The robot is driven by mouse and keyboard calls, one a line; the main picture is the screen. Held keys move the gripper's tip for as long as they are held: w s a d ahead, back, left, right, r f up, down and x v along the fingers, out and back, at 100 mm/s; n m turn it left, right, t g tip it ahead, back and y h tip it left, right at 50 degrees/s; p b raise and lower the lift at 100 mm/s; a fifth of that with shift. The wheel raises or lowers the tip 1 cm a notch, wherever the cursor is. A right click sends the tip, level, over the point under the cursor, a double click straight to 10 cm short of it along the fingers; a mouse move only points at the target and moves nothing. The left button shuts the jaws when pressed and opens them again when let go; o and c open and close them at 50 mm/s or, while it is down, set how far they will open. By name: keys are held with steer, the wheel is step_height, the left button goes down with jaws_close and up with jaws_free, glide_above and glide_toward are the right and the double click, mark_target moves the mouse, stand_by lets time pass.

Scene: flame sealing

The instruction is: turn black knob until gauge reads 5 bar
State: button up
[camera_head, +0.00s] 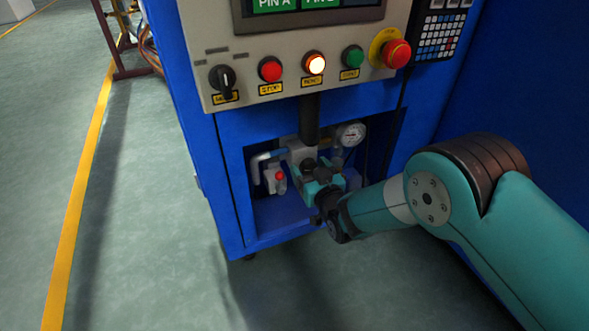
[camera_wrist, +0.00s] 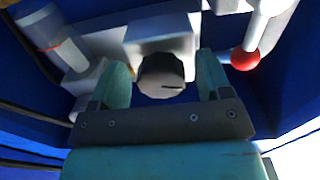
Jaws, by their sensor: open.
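The black knob (camera_wrist: 162,77) shows in the wrist view as a dark round cap with a short mark on its face, below a pale block. My gripper (camera_wrist: 163,68) is open, with one teal finger on each side of the knob. A gap shows between the knob and each finger, though I cannot tell how deep the fingers reach. In the head view my gripper (camera_head: 319,180) is inside the low recess of the blue cabinet, and it partly hides the fittings there. The round white gauge (camera_head: 350,134) is just above and right of it. Its reading is too small to tell.
The recess walls of the blue cabinet (camera_head: 231,180) stand close around my gripper. A red-ended part (camera_head: 279,176) is left of it, and a red ball (camera_wrist: 245,58) shows in the wrist view. Above are a control panel (camera_head: 290,92) and a red emergency button (camera_head: 396,53). The floor at left is clear.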

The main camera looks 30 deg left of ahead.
steer(key=shift+w+a, duration=0.1)
steer(key=c, duration=0.9)
